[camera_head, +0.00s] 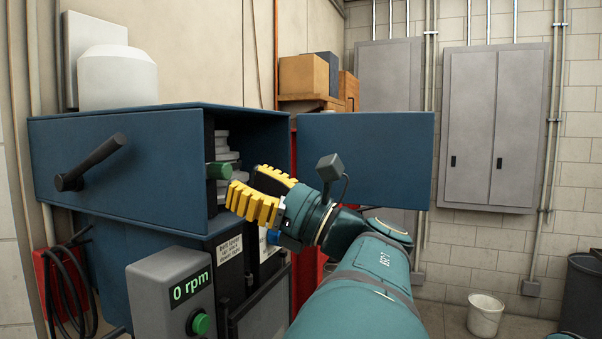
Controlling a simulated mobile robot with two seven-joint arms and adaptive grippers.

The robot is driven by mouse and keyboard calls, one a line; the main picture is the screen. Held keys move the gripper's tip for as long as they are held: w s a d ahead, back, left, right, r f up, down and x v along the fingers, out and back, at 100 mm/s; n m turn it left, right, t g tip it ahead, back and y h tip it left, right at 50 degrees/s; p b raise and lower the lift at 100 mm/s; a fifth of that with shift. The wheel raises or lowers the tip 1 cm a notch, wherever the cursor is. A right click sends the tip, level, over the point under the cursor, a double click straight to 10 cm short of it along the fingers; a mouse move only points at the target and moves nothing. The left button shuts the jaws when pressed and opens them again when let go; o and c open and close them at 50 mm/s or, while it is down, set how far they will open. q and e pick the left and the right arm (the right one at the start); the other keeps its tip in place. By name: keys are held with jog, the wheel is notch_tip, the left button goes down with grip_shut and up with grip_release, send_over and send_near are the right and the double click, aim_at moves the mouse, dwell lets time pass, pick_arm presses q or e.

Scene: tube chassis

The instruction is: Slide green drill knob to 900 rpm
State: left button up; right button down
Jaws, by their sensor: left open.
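The green drill knob (219,170) sticks out of the open front of the blue drill press head, in front of grey stepped pulleys (228,150). The grey control box (172,290) below has a display (190,287) that reads 0 rpm. My left gripper (243,184) has yellow ridged fingers and is open and empty. Its fingertips point left, just right of and slightly below the knob, and appear apart from it. My right gripper is not in view.
The blue hinged door (366,155) stands open to the right, behind my left wrist. A black lever (92,163) juts from the blue housing (125,165) on the left. A green button (200,324) is on the control box. A white bucket (485,316) stands on the floor.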

pick_arm(q)
jog(key=v, duration=0.6)
jog(key=shift+d+f, duration=0.2)
jog(key=shift+d, duration=0.1)
jog(key=shift+s, duration=0.15)
